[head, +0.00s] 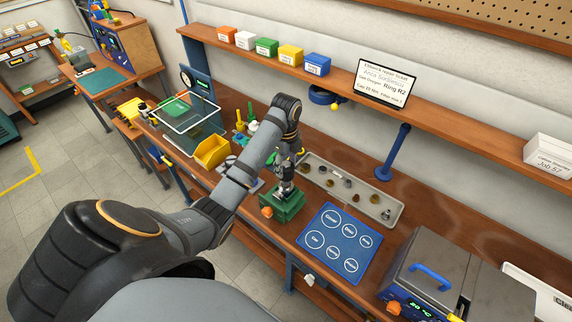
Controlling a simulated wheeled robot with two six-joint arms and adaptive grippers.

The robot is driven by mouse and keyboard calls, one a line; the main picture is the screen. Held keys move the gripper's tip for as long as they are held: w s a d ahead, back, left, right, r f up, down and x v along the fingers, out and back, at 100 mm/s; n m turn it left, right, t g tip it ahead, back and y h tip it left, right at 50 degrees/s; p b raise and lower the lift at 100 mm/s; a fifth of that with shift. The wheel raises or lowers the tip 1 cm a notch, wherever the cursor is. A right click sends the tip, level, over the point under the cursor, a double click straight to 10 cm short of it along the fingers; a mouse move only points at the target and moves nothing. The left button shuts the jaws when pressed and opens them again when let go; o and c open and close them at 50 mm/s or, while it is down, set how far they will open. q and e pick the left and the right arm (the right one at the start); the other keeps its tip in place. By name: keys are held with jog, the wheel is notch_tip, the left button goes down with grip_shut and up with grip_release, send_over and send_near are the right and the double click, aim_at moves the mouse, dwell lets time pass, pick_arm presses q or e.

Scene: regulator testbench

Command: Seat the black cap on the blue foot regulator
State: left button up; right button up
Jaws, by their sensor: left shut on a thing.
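My left gripper (286,186) points down just above a green block fixture (283,206) with an orange knob (267,212) on the workbench. It is shut on a small dark thing that looks like the black cap, though the fingers and the small scale hide most of it. I cannot make out the blue foot regulator; anything in the fixture is hidden by the gripper. I cannot tell whether the held thing touches what is below it. My right gripper is not in view.
A grey tray (383,217) with several small round parts lies behind the fixture. A blue mat (333,241) with labelled circles lies right of it. A grey heating box (440,262) with a blue handle stands at the right. A yellow bin (211,152) stands left, beside my arm.

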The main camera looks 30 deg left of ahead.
pick_arm(q)
jog(key=shift+f, duration=2.55)
dwell(1.5)
jog(key=o, duration=1.3)
jog(key=shift+c, duration=0.2)
jog(key=o, duration=0.5)
jog(key=shift+d, duration=0.1)
